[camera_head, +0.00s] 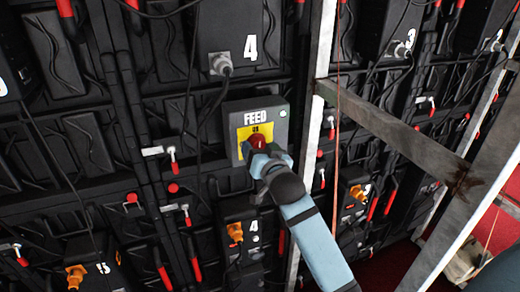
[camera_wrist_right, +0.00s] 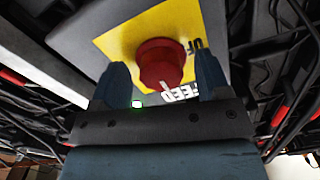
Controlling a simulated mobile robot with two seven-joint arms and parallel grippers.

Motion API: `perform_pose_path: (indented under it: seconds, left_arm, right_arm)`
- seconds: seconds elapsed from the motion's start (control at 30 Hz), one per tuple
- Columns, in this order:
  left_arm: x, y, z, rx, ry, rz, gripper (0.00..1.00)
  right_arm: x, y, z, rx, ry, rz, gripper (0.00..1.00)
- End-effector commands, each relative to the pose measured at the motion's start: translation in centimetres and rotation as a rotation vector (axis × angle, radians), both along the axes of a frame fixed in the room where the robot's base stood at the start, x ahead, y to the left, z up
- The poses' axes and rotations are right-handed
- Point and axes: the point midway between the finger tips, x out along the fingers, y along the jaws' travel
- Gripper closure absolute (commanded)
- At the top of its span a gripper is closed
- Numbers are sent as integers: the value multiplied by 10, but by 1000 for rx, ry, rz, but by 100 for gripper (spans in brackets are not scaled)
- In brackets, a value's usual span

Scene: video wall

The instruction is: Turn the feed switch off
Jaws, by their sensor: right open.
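The feed switch is a red rotary knob (camera_head: 259,142) on a yellow plate (camera_head: 242,134), set in a grey box (camera_head: 232,112) marked FEED. A small green light (camera_head: 283,113) glows on the box. My right gripper (camera_head: 258,153) is at the knob and partly covers it in the head view. In the right wrist view the red knob (camera_wrist_right: 163,62) sits between the two open fingers of my right gripper (camera_wrist_right: 165,80), with a gap on both sides. A pale mark shows on the knob's face. The lettering on the plate is only partly readable. My left gripper is not in view.
A black box marked 4 (camera_head: 233,38) with a plugged cable hangs above the switch. A metal upright (camera_head: 320,55) and a diagonal metal beam (camera_head: 395,130) stand to the right. Dark panels with red-handled levers and loose cables fill the wall.

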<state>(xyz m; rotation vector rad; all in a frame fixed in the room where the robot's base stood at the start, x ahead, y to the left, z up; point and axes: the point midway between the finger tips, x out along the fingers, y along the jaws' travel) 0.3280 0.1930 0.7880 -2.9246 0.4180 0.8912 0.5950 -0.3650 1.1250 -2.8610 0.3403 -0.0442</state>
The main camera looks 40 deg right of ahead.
Motion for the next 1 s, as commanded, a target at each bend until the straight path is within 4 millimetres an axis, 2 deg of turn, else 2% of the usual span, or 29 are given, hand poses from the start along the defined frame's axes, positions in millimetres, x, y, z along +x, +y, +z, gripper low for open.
perform_pose_path:
  seconds: [0.17,0.4,0.73,1.0]
  left_arm:
    - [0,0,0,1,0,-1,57]
    - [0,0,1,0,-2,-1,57]
    - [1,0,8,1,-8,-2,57]
    - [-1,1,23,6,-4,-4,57]
  right_arm:
    - [0,0,0,0,0,0,30]
    - [0,0,0,0,0,0,80]
    - [-1,0,1,-39,10,0,80]
    - [-1,-1,3,-197,49,1,80]
